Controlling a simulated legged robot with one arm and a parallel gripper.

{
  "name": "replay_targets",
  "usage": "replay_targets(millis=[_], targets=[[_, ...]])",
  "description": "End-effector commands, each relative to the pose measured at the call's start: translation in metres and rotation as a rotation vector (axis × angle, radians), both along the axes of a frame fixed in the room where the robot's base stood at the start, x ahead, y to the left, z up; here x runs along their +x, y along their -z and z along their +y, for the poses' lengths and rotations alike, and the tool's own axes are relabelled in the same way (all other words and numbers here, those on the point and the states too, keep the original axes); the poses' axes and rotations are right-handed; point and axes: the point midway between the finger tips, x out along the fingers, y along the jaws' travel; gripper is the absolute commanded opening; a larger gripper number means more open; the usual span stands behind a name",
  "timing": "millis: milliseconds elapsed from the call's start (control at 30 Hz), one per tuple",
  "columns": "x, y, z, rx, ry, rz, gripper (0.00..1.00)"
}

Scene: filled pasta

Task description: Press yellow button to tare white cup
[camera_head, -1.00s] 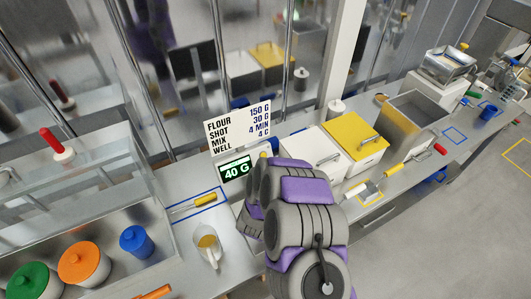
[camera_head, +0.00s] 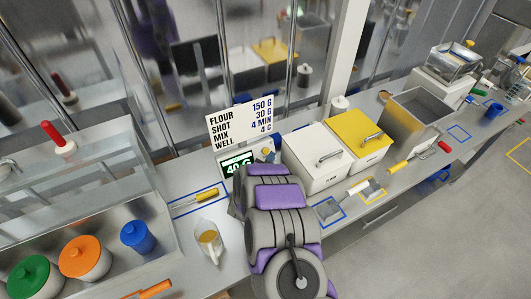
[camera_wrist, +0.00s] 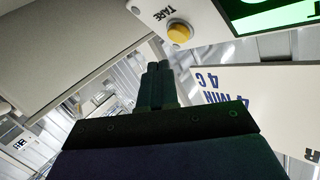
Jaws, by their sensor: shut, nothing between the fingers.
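The yellow button (camera_wrist: 178,31), beside the word TARE, is at the top of the wrist view. My gripper (camera_wrist: 157,70) is shut and empty, its fingertips just below and left of the button in that picture. A small gap shows between them, and I cannot tell the depth. The scale's green display shows at the top right of the wrist view (camera_wrist: 290,12). In the head view the display (camera_head: 236,163) reads 40 G, partly covered by my arm, and my gripper is hidden. A pale cup (camera_head: 209,243) with yellowish contents stands on the counter left of my arm.
A recipe sign (camera_head: 240,124) stands above the display. A white bin (camera_head: 316,160) and a yellow-lidded bin (camera_head: 359,139) stand right of my arm. A yellow-handled tool (camera_head: 206,195) lies in a blue outline.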

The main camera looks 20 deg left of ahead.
Motion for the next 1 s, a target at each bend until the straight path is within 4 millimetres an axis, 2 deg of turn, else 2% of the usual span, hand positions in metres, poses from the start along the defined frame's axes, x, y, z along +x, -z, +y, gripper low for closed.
replay_targets(millis=[100,300,1000], targets=[[0.0049,0.0074,0.0066,0.0,-0.002,0.002,0.0],[0.0093,0.0074,0.0117,0.001,-0.002,0.0,0.0],[0.0096,0.0073,0.0117,0.002,-0.001,0.002,0.0]])
